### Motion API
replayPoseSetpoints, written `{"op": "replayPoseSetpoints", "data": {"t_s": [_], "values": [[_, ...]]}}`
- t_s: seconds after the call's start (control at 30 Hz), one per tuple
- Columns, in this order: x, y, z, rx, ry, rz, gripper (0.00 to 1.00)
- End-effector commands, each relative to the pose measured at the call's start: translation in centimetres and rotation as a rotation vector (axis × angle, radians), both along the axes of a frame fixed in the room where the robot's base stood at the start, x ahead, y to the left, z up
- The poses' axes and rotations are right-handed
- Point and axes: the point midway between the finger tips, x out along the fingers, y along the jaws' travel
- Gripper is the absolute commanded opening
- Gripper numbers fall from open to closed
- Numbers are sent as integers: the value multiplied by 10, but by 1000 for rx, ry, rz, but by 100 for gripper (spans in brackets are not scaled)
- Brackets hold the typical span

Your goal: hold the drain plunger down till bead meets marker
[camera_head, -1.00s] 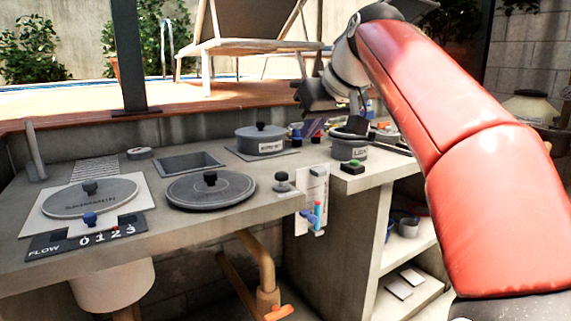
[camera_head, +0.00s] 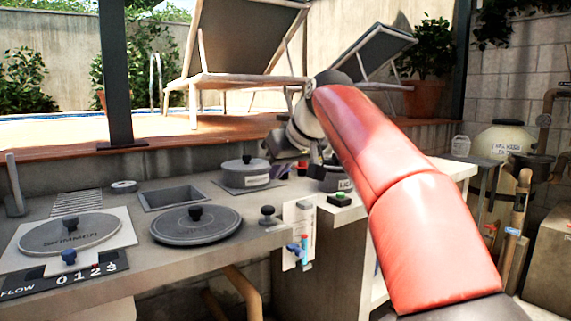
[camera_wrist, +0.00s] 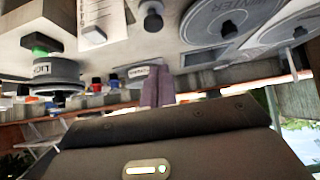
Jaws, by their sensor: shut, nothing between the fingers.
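A dark round-topped plunger knob (camera_head: 267,212) stands upright on the counter's front part, between the large round lid and a white gauge card (camera_head: 292,215). The card hangs over the front edge with a blue tube (camera_head: 304,248) and small reddish parts; bead and marker are too small to tell apart. In the wrist view, which is upside down, the knob (camera_wrist: 152,20) and the card (camera_wrist: 98,14) are at the top. My gripper (camera_wrist: 158,88) is shut and empty, apart from the knob. In the head view it is mostly hidden beyond my red arm, over the counter's back.
Round lids (camera_head: 196,226) and a flow scale (camera_head: 65,278) lie on the left. Lounge chairs are on the deck behind.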

Motion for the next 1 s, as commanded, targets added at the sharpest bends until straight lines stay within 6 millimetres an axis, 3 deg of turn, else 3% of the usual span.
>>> {"op": "replayPoseSetpoints", "data": {"t_s": [0.2,0.4,0.9,1.0], "values": [[27,19,-35,-1,3,1,0],[24,17,-63,0,1,-1,0],[24,16,-71,0,0,0,0],[24,16,-81,1,0,-1,0]]}}
